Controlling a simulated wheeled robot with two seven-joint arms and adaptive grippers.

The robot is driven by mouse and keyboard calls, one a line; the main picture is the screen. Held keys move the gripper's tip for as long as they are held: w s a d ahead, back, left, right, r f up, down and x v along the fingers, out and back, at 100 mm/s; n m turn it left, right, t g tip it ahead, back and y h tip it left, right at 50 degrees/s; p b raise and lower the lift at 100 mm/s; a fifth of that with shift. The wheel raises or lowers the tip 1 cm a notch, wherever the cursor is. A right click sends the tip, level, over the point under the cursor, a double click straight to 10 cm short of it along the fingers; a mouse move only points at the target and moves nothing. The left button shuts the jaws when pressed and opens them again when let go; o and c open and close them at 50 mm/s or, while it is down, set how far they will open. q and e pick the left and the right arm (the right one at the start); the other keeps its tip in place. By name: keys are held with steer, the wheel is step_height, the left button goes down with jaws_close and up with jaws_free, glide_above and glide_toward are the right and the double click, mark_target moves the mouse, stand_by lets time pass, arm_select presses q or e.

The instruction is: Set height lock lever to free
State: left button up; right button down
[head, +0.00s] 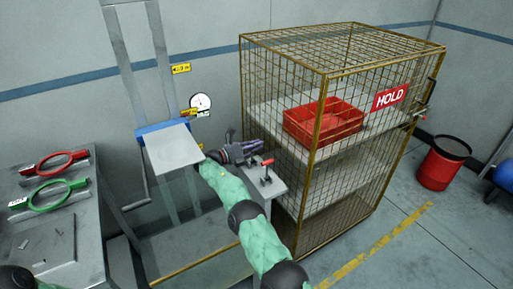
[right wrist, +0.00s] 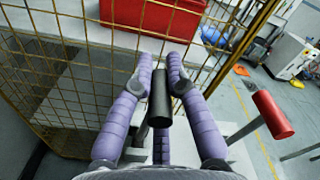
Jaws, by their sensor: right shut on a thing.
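My right gripper (head: 256,147) reaches over a small grey stand (head: 272,186) beside the wire cage. In the right wrist view, its purple fingers (right wrist: 160,85) are shut on a black lever grip (right wrist: 159,100), which stands upright between them. A second lever with a red grip (right wrist: 272,114) is to the right, apart from the fingers; its red top also shows in the head view (head: 267,162). No lettering beside the levers is readable, so I cannot tell which is the height lock lever or its setting. My left gripper is not in view.
The wire cage (head: 323,110) stands close behind the gripper, with a red crate (head: 322,124) inside and a HOLD sign (head: 391,97). A lift plate (head: 172,148) with a crank is left of my arm. A bench (head: 88,215) with ring-shaped tools is far left.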

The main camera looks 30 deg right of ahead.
steer(key=shift+w, duration=0.1)
stand_by(0.3)
steer(key=c, duration=1.2)
jaws_free()
steer(key=s+a, duration=0.1)
steer(key=a, duration=1.1)
